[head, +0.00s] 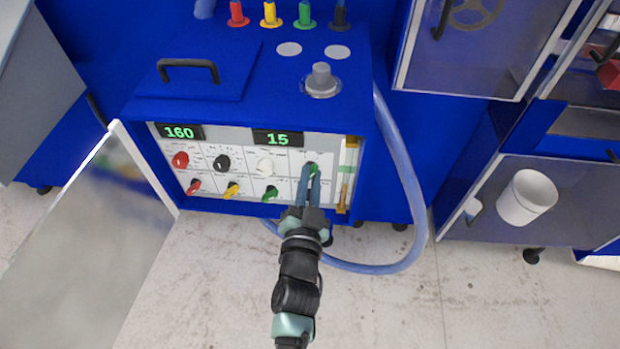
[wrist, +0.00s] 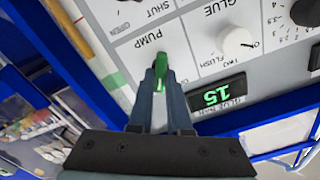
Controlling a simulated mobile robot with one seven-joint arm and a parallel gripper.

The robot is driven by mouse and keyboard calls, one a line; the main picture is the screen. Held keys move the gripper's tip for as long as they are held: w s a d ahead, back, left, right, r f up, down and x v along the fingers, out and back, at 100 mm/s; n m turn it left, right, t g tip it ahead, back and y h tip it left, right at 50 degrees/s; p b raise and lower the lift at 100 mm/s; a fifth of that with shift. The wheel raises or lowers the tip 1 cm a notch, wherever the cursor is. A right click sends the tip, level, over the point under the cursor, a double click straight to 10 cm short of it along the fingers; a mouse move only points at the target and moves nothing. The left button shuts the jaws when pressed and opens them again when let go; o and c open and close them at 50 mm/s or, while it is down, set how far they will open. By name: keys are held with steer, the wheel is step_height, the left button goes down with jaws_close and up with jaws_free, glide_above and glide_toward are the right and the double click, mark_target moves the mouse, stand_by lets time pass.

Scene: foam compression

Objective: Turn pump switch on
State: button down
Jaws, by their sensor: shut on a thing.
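The pump switch is a small green knob (wrist: 161,69) under the printed word PUMP in the wrist view. In the head view the green knob (head: 312,167) sits at the upper right of the white control panel (head: 290,192). My gripper (wrist: 160,84) is shut on the green knob, with one finger on each side of it. In the head view my gripper (head: 309,180) reaches up to the panel from below. The fingers partly cover the knob, and I cannot tell its exact setting.
The white glue knob (wrist: 237,42) is beside the pump switch. Displays read 160 (head: 180,132) and 15 (head: 278,138). Red (head: 180,160), black (head: 222,162), yellow (head: 232,189) and green (head: 270,192) knobs share the panel. A clear hose (head: 407,180) loops at the right. An open door (head: 97,220) stands left.

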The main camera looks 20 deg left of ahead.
stand_by(0.5)
steer(key=c, duration=0.9)
jaws_free()
steer(key=shift+o, duration=0.2)
steer(key=b+v, duration=0.3)
steer(key=v, duration=1)
